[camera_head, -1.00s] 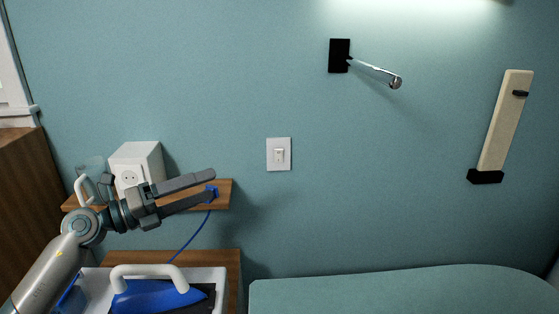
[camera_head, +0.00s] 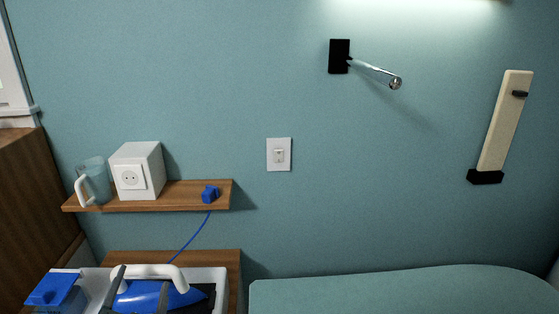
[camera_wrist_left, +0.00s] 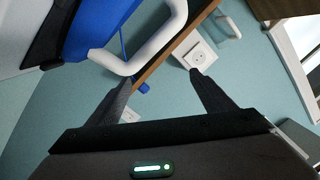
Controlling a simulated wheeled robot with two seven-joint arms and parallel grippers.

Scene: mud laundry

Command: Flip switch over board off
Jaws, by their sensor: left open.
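A white wall switch (camera_head: 279,155) is fixed to the teal wall, above and left of the padded board (camera_head: 400,292). My left gripper (camera_head: 143,280) is low at the left in the head view, its two fingers apart in front of the blue iron (camera_head: 185,296) and its white handle (camera_head: 150,270). It is well left of and below the switch. In the left wrist view the open fingers (camera_wrist_left: 160,80) have nothing between them; the iron's white handle (camera_wrist_left: 150,50) shows beyond them. A white plate, perhaps the switch, is partly hidden by a finger there. My right gripper does not show.
A wooden shelf (camera_head: 180,197) holds a glass mug (camera_head: 95,180), a white socket box (camera_head: 138,172) and a blue plug (camera_head: 210,194) with a hanging cord. A metal wall arm (camera_head: 375,69) and a cream panel (camera_head: 505,122) are further right. The wall around the switch is clear.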

